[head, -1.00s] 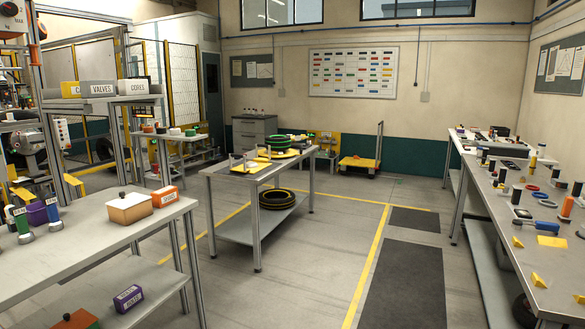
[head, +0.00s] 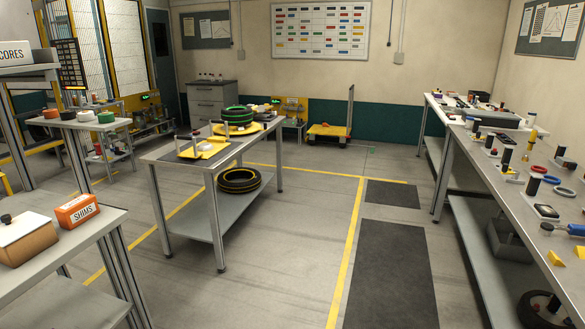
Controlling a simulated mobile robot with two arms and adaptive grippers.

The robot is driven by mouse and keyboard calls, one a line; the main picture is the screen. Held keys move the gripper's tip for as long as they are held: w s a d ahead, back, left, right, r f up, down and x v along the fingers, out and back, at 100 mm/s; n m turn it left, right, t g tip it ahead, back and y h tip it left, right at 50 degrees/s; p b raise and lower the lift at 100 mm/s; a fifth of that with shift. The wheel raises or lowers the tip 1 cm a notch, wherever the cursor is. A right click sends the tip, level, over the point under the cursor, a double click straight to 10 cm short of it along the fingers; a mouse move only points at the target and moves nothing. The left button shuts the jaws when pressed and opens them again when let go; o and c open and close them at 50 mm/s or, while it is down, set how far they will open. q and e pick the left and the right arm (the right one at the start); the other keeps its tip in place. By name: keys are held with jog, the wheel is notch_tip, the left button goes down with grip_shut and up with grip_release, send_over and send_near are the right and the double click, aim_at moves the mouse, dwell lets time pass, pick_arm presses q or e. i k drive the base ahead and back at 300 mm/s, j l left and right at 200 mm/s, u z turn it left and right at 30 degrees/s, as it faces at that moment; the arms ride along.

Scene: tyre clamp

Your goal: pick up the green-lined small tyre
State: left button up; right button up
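The green-lined small tyre (head: 238,117) is black with green bands. It appears to be a stack of green-lined rings, lying flat on a yellow plate (head: 256,128) at the far end of the middle table (head: 158,155). Yellow-lined tyres (head: 240,181) lie on that table's lower shelf. A second yellow plate (head: 203,149) with upright pins sits at the table's near end. Neither of my grippers is in view.
A bench with an orange SHIMS box (head: 77,210) stands at the near left. A long bench (head: 500,170) with tools runs along the right. Clear floor with dark mats (head: 390,277) lies between the middle table and the right bench. A yellow cart (head: 327,130) stands at the back.

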aim_at(235, 116)
jog(key=i+z, duration=0.1)
jog(key=i, duration=0.8)
jog(key=i+z, duration=0.1)
jog(key=i, duration=0.75)
jog(key=i+u, duration=0.2)
jog(key=i, duration=0.4)
jog(key=i+l+u, duration=0.2)
jog(key=i, duration=0.4)
jog(key=i+u, duration=0.2)
jog(key=i, duration=0.35)
jog(key=i+u, duration=0.25)
jog(key=i, duration=0.35)
jog(key=i+u, duration=0.3)
jog(key=i, duration=0.3)
jog(key=i+l+u, duration=0.25)
jog(key=i, duration=0.3)
jog(key=i+j, duration=0.05)
